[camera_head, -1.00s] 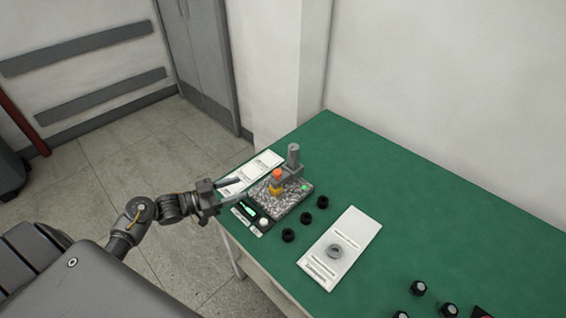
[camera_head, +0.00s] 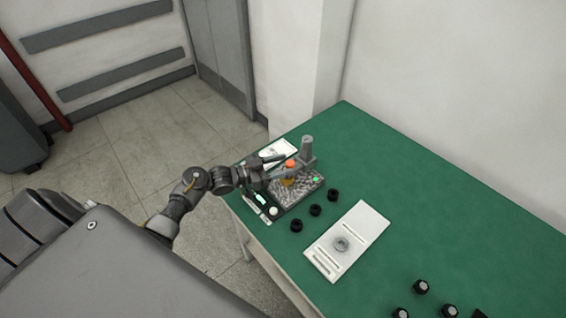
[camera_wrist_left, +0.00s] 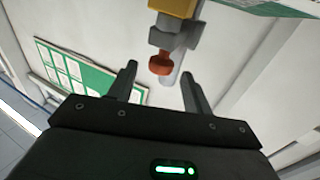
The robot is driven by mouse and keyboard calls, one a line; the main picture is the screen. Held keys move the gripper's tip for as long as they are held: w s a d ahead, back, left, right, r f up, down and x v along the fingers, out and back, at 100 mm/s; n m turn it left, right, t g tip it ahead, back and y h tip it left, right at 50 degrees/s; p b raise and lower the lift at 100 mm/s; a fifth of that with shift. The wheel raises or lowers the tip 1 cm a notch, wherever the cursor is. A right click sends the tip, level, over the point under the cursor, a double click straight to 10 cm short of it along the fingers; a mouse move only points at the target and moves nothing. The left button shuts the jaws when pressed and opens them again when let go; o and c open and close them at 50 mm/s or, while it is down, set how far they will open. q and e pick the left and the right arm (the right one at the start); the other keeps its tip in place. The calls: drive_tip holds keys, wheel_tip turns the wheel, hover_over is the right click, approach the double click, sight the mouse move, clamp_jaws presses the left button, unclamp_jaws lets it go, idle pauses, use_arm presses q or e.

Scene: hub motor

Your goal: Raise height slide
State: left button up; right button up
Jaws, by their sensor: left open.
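The gauge stand has a speckled base (camera_head: 300,193), a grey post (camera_head: 307,150), an orange knob (camera_head: 291,163) and a yellow part (camera_head: 287,181). My left gripper (camera_head: 280,168) is open at the stand's left side, level with the slide area. In the left wrist view, the orange knob (camera_wrist_left: 160,65) and grey slide block (camera_wrist_left: 175,38) lie just ahead of the open fingers (camera_wrist_left: 160,85), with the yellow part (camera_wrist_left: 172,8) at the top edge. The fingers do not appear to touch the knob. The gripper hides part of the stand in the head view. My right gripper is out of view.
Several black cylindrical parts (camera_head: 315,210) stand on the green table (camera_head: 420,210) near the stand. The table's back right is clear.

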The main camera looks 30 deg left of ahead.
use_arm(q)
drive_tip(key=shift+w+d, duration=0.35)
drive_tip(key=shift+w, duration=0.05)
drive_tip(key=shift+c, duration=1.4)
clamp_jaws()
wheel_tip(320, 180, up, 3)
drive_tip(key=p, duration=0.2)
drive_tip(key=shift+p, duration=0.35)
drive_tip(key=shift+o, duration=1.4)
unclamp_jaws()
drive_tip(key=shift+f, duration=0.1)
